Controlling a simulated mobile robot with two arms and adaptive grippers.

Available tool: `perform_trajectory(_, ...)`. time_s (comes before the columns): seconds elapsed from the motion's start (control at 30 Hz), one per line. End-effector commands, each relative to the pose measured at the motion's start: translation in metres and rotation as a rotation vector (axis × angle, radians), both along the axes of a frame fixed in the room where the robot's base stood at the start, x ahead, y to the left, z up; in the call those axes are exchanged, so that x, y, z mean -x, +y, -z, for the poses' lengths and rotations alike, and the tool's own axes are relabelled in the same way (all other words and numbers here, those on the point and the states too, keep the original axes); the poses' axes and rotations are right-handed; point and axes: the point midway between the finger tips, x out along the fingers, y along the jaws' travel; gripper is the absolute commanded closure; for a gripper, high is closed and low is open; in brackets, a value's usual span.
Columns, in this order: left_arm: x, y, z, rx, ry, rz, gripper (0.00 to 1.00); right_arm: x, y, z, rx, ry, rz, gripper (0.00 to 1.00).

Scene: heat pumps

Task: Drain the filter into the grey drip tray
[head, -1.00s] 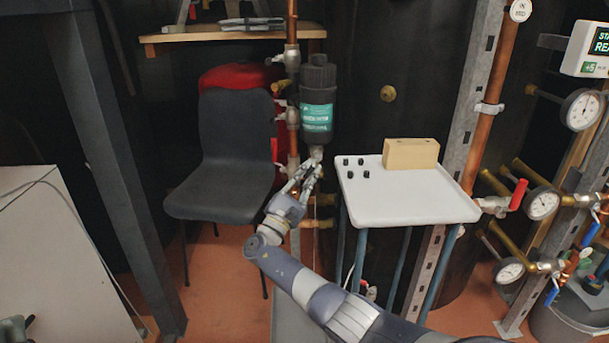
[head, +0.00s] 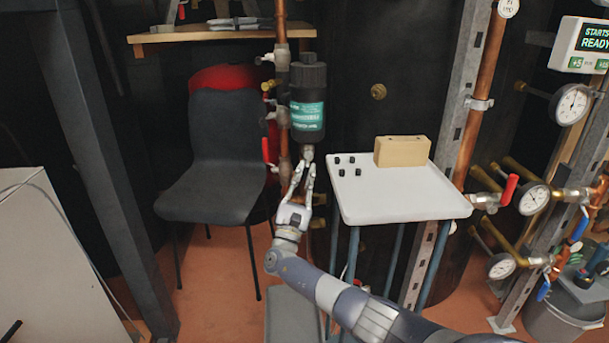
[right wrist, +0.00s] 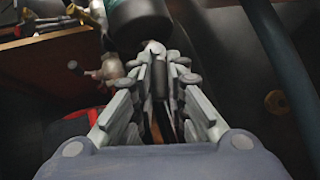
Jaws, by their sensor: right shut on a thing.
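The filter (head: 308,100) is a black canister with a ribbed cap and a teal label, hanging upright beside the copper pipe. A small metal drain fitting (head: 308,152) sits at its bottom. My right gripper (head: 307,168) is directly below the filter, pointing up, shut on the drain fitting. The right wrist view shows its fingers (right wrist: 158,72) closed around a dark piece under the filter's base (right wrist: 138,18). A grey flat-topped thing (head: 293,312), seemingly the drip tray, stands low beneath, partly hidden by my arm. My left gripper is not in view.
A white-topped stand (head: 400,200) with a wooden block (head: 402,151) and several small black pieces stands right of the filter. A dark chair (head: 225,150) is to the left. Copper pipes (head: 472,110), gauges (head: 533,199) and valves crowd the right.

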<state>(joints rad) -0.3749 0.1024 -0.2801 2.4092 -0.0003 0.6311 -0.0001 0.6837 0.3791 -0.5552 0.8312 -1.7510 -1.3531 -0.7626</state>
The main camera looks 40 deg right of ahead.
Motion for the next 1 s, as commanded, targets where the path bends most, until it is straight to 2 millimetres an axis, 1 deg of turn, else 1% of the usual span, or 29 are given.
perform_trajectory(0.13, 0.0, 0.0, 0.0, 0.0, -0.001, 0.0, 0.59, 0.001, 0.0, 0.002, -0.001, 0.002, 0.0, 1.0)
perform_trajectory(0.17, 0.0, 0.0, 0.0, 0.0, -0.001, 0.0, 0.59, 0.001, 0.0, 0.002, -0.002, 0.002, 0.001, 0.84)
perform_trajectory(0.2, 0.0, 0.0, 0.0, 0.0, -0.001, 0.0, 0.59, 0.001, 0.0, 0.002, -0.002, 0.002, 0.001, 0.78)
perform_trajectory(0.5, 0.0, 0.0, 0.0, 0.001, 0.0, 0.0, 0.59, 0.0, 0.0, 0.001, -0.002, 0.0, 0.0, 0.78)
perform_trajectory(0.63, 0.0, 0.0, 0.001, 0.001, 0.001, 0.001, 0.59, 0.003, 0.005, 0.006, -0.002, 0.001, -0.001, 0.78)
perform_trajectory(0.77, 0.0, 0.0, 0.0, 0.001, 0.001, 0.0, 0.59, 0.011, 0.018, 0.02, -0.002, 0.003, -0.002, 0.78)
perform_trajectory(1.0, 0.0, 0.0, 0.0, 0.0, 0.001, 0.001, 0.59, 0.034, 0.05, 0.053, -0.004, 0.004, -0.002, 0.78)
